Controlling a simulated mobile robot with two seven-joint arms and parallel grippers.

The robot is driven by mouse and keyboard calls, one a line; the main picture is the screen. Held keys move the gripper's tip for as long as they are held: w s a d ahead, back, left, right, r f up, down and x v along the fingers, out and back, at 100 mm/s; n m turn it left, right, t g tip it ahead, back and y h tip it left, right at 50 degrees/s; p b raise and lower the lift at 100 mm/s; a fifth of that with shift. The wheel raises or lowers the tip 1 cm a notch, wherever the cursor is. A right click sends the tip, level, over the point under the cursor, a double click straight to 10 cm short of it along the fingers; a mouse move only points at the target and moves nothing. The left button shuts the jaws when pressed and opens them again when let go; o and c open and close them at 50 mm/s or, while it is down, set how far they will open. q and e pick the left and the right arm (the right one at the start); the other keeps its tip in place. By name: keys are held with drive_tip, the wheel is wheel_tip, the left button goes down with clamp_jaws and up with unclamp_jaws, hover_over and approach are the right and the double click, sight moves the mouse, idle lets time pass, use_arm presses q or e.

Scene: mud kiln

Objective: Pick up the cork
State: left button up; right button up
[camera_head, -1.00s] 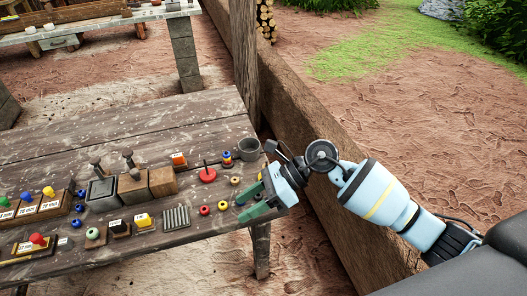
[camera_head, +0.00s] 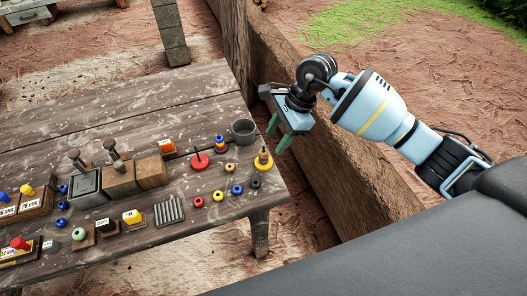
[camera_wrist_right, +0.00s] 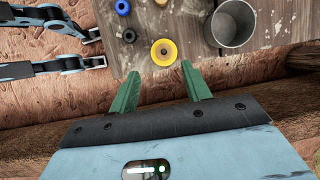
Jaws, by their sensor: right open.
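I cannot tell any piece for certain as the cork. A small tan piece (camera_head: 229,167) on the table has a cork-like colour. My right gripper (camera_head: 278,137) is open and empty, with green fingers. In the head view it hangs past the table's right end, near a yellow stacked piece (camera_head: 263,160). In the right wrist view the open fingers (camera_wrist_right: 160,82) point toward this yellow piece (camera_wrist_right: 163,52), seen from above and apart from them. My left gripper is not in view.
A grey metal cup (camera_head: 243,131) stands near the table's right end. A red disc with a peg (camera_head: 199,160), several small coloured rings, and wooden and metal blocks (camera_head: 118,180) lie to the left. A thick wooden beam (camera_head: 335,170) runs beyond the table's right end.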

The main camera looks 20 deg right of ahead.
sight(266, 151)
drive_tip(key=x, duration=0.2)
drive_tip(key=w+x, duration=0.1)
drive_tip(key=x, duration=0.1)
drive_tip(key=shift+a, duration=0.1)
drive_tip(key=shift+s+a+f, duration=0.1)
drive_tip(key=shift+a+f, duration=0.1)
drive_tip(key=shift+f, duration=0.3)
clamp_jaws()
